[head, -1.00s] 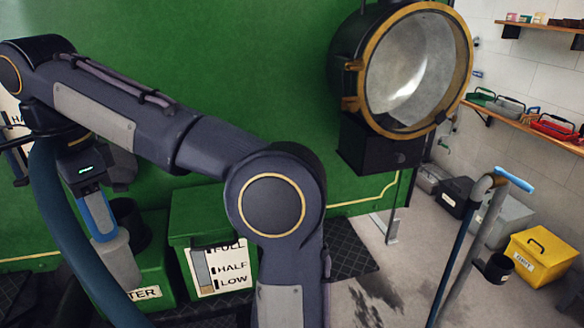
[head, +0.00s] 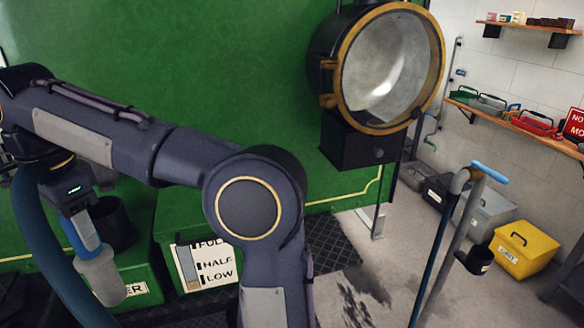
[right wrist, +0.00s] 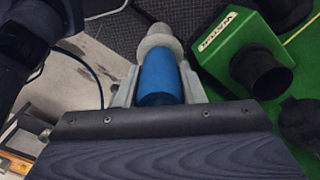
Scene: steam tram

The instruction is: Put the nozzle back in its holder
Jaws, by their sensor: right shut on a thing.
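The nozzle has a blue grip and a pale grey end; in the head view it (head: 103,280) points downward at lower left. My right gripper (head: 88,238) is shut on it. In the right wrist view the blue grip (right wrist: 158,82) lies between the grey fingers of my right gripper (right wrist: 157,90). A small black cup (head: 474,262), which looks like the holder, sits on a grey standpipe at right, well apart from the nozzle. Its inside cannot be made out. My left gripper is not in view.
The standpipe has a blue lever (head: 490,174) and a dark hose. A yellow box (head: 524,249) stands behind it. A large lamp (head: 388,68) hangs above.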

